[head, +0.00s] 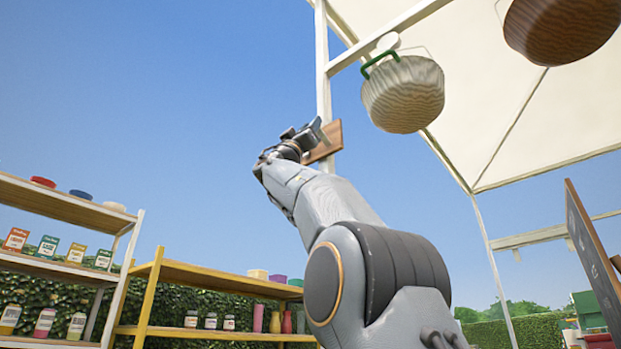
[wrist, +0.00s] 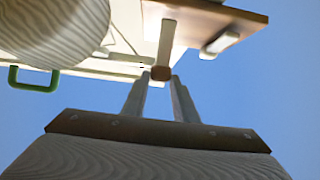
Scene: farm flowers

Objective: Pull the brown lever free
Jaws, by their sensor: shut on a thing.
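The lever's brown end (wrist: 160,73) shows in the wrist view between my fingertips, with a pale shaft running up from it to a wooden board (wrist: 235,14). My gripper (wrist: 160,79) is shut on this brown end, one finger on each side. In the head view my gripper (head: 314,133) is up against the brown board (head: 327,143) on the white post, and the lever itself is hidden there. A second pale lever (wrist: 220,44) sticks out of the board to the right in the wrist view.
A pale hanging basket (head: 403,96) with a green handle (head: 380,63) hangs right of my gripper. A brown basket (head: 562,30) hangs farther right. Shelves with jars and packets (head: 62,208) stand lower left. Open sky lies left of my arm.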

